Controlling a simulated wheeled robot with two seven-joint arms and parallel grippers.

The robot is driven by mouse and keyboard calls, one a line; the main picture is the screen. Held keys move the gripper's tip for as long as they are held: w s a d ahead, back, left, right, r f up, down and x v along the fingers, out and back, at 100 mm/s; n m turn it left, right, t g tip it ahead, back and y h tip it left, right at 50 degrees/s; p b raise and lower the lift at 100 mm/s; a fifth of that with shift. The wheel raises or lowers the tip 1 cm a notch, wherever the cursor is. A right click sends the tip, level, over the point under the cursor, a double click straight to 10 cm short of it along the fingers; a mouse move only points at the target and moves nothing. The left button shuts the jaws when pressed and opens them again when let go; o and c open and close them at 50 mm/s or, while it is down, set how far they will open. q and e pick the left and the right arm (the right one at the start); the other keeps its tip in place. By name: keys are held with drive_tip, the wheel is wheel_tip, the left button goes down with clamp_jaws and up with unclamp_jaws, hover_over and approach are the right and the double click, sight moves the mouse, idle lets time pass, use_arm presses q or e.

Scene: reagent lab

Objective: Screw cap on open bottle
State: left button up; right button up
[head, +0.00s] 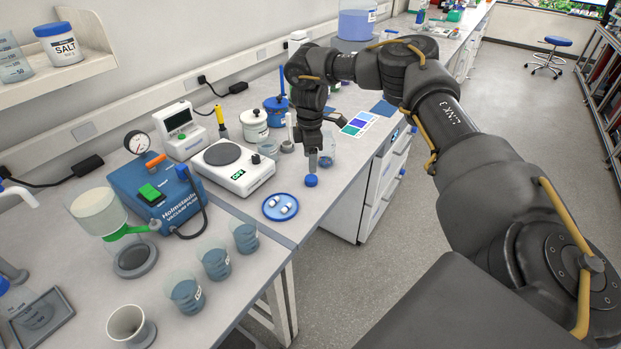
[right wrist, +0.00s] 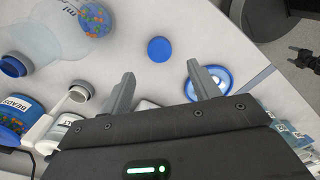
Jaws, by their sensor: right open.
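A round blue cap (head: 311,180) lies on the bench, just beyond the right gripper's fingertips. It also shows in the right wrist view (right wrist: 159,49), ahead of the gap between the fingers and touching neither. My right gripper (head: 313,163) points down above the bench. In the right wrist view its two fingers (right wrist: 161,85) are spread with nothing between them. A clear vessel (head: 327,160) stands close behind the gripper, partly hidden by it. A large clear vessel (right wrist: 50,32) shows at the upper left of the right wrist view. I cannot tell which vessel is the open bottle.
A blue dish with white pieces (head: 281,207) sits near the cap at the bench edge. Several beakers (head: 216,264) stand on the near bench.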

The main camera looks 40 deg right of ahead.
sight(311, 178)
drive_tip(key=shift+s+f, duration=0.1)
drive_tip(key=shift+f, duration=0.85)
use_arm(q)
drive_tip(key=shift+w+r, duration=0.25)
drive_tip(key=shift+w, duration=0.25)
use_arm(e)
drive_tip(key=shift+f+p, duration=0.15)
drive_tip(key=shift+p, duration=0.2)
drive_tip(key=f+p, duration=0.2)
drive_tip(key=f, duration=0.2)
drive_tip(key=shift+d+f, duration=0.15)
drive_tip(key=shift+d, duration=0.05)
drive_tip(key=shift+f, duration=0.35)
use_arm(q)
drive_tip(key=shift+s+r, duration=0.2)
drive_tip(key=shift+r, duration=1)
